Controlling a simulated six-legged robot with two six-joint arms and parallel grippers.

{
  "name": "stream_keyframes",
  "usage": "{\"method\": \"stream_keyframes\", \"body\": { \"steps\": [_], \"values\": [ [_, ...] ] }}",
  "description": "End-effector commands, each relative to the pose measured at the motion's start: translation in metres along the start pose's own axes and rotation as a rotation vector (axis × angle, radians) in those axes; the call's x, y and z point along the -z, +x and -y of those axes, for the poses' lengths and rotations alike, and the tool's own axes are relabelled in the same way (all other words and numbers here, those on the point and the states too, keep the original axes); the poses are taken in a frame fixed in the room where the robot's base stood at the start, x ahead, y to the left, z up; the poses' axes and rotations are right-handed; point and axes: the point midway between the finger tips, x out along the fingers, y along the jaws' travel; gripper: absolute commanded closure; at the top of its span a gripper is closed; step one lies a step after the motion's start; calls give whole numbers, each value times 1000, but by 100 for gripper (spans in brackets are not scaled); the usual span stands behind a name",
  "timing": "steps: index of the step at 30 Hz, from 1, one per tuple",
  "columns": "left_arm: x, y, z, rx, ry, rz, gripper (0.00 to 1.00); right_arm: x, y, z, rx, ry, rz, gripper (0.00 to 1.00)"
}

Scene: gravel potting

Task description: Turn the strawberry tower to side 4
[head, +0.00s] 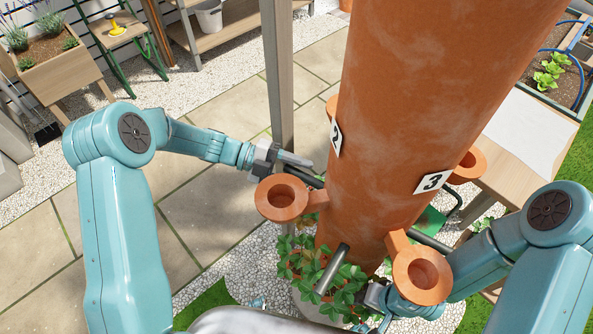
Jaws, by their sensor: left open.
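The strawberry tower (400,130) is a tall terracotta column with ring-shaped pockets, such as the left front one (262,198) and the right front one (443,290). A plate with 3 (433,182) faces me at the right, and a plate with 2 (336,138) is at the left edge. A grey bar (335,265) sticks out low at the front. My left gripper (305,169) is open beside the tower's left side, above the left pocket; whether it touches a bar there is unclear. My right gripper (372,305) is low at the front, partly hidden by the right pocket; its jaws are unclear.
Strawberry plants (322,275) grow around the tower's foot. A wooden post (277,85) stands behind my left gripper. A wooden table (515,150) is at the right. Paving (200,225) lies open at the left; a planter (55,60) and a green chair (118,40) stand farther back.

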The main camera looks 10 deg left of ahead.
Motion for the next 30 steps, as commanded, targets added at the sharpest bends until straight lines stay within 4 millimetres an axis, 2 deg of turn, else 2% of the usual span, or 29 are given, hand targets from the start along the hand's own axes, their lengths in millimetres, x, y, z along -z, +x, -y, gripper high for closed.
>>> {"method": "stream_keyframes", "body": {
  "steps": [7,11,14,24,30],
  "values": [
    [0,-2,-1,-1,0,-2,52,0,0,0,0,0,0,57],
    [-1,-15,0,-1,1,1,52,0,0,0,0,0,0,57],
    [-1,-36,0,0,1,4,52,0,1,0,0,0,0,57],
    [-1,-124,-1,0,1,4,52,0,3,-1,0,0,0,57],
    [-1,-155,-1,0,0,2,52,0,4,-1,0,0,0,57]
  ]
}}
